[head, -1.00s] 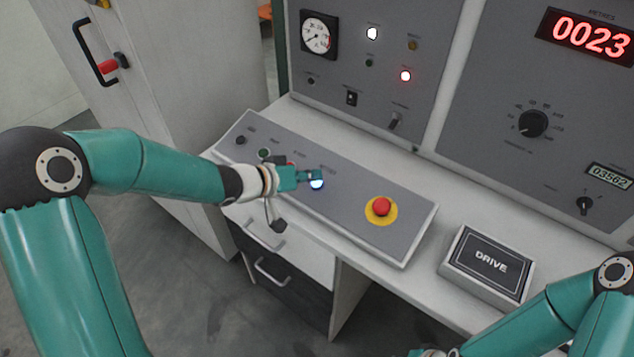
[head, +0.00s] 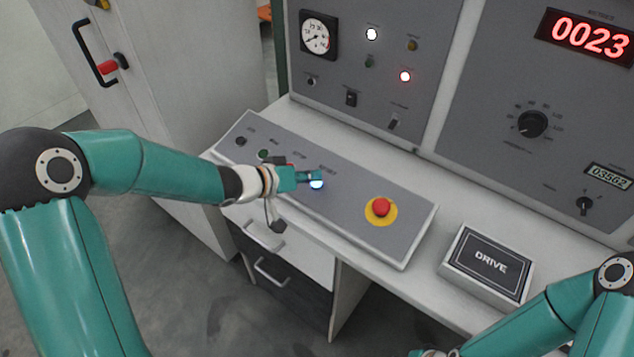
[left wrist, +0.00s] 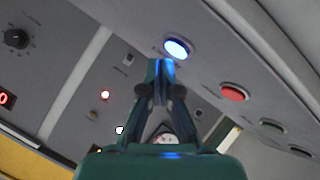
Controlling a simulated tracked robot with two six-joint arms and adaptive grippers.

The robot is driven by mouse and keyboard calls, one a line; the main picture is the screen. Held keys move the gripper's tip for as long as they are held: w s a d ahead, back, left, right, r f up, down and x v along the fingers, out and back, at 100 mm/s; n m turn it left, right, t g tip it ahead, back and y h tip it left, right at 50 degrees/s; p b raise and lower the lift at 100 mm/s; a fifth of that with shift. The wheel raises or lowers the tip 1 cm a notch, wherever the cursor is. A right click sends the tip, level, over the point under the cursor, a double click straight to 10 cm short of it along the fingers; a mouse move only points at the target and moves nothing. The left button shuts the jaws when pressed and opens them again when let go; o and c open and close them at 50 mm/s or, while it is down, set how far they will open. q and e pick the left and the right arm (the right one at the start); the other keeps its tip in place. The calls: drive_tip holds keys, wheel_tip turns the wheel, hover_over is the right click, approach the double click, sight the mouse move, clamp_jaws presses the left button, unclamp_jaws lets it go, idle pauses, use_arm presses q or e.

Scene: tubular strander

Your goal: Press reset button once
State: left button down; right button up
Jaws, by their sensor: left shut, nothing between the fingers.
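The reset button (head: 317,184) glows blue-white on the sloped grey console, below a small label. In the left wrist view the glowing blue button (left wrist: 177,47) shows uncovered just beyond the fingertips. My left gripper (head: 312,176) is shut and empty, with its tips right at the button in the head view. In the left wrist view the gripper (left wrist: 161,68) has its fingers together, the tips slightly below the button in the picture. I cannot tell whether they touch it. Of my right gripper only a sliver (head: 416,353) shows at the bottom edge.
A red emergency stop (head: 381,207) on a yellow disc is right of the button. A red button (left wrist: 234,92) and a green button (left wrist: 272,125) sit in the same row. A DRIVE box (head: 488,263) stands right of the console (head: 345,205). An upright panel (head: 455,110) rises behind.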

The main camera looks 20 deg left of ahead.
use_arm(q)
drive_tip(key=shift+f, duration=0.15)
drive_tip(key=shift+w+f, duration=0.1)
drive_tip(key=shift+f, duration=0.1)
drive_tip(key=shift+w+f, duration=0.1)
drive_tip(key=shift+f, duration=0.3)
idle(0.6)
idle(0.3)
drive_tip(key=shift+s+r+p, duration=0.25)
drive_tip(key=shift+r+p, duration=0.55)
drive_tip(key=shift+r, duration=0.05)
drive_tip(key=r+p, duration=0.1)
drive_tip(key=s+r+p, duration=0.1)
drive_tip(key=r+p, duration=0.2)
drive_tip(key=p, duration=0.1)
drive_tip(key=shift+s+a+r, duration=0.15)
drive_tip(key=shift+a+r, duration=0.1)
drive_tip(key=shift+r, duration=0.15)
